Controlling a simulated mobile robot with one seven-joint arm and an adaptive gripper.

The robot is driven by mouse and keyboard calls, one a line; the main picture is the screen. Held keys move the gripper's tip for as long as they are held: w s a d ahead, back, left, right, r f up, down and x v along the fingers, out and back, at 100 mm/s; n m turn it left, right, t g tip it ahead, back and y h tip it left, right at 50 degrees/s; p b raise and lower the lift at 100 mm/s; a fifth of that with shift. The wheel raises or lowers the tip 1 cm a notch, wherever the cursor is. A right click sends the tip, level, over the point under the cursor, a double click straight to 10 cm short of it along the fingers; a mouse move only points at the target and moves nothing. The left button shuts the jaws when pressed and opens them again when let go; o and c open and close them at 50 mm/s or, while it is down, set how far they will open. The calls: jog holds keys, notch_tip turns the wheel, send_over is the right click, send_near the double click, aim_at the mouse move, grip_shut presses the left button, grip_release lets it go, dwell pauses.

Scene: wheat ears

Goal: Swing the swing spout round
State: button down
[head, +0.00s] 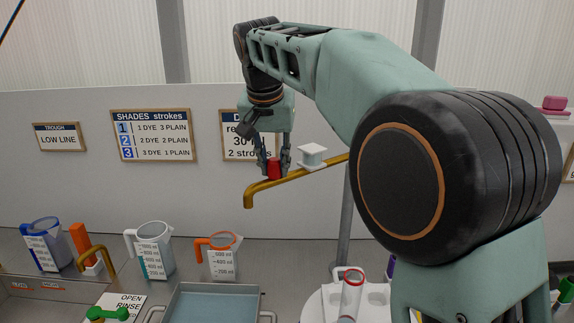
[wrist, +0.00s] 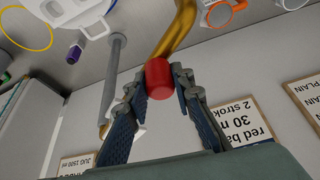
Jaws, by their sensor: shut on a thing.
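The swing spout (head: 292,179) is a brass-coloured pipe that runs from behind my arm out to the left and bends down at its free end. A red knob (head: 274,168) stands on it near that end. My gripper (head: 276,170) reaches down from above and is shut on the red knob. In the wrist view the red knob (wrist: 159,78) sits between the fingertips of my gripper (wrist: 159,84), with the brass spout (wrist: 178,32) passing behind it. The spout's right end is hidden behind my arm.
Below the spout are a grey basin (head: 212,300) and measuring jugs, one grey (head: 153,247) and one with an orange rim (head: 221,254). A white round stand (head: 318,306) with a red-rimmed tube (head: 351,292) is at lower right. A grey post (head: 345,215) rises behind.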

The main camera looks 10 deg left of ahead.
jog(key=shift+w+a+m+h, duration=0.25)
jog(key=shift+w+a+m, duration=0.3)
jog(key=shift+w+a, duration=0.3)
jog(key=shift+w+a+m+h, duration=0.25)
jog(key=shift+w+a+m, duration=0.35)
jog(key=shift+w, duration=0.45)
jog(key=c, duration=1.7)
grip_release()
jog(key=shift+o, duration=0.2)
jog(key=v, duration=0.7)
jog(key=shift+r, duration=0.25)
jog(key=shift+s, duration=0.1)
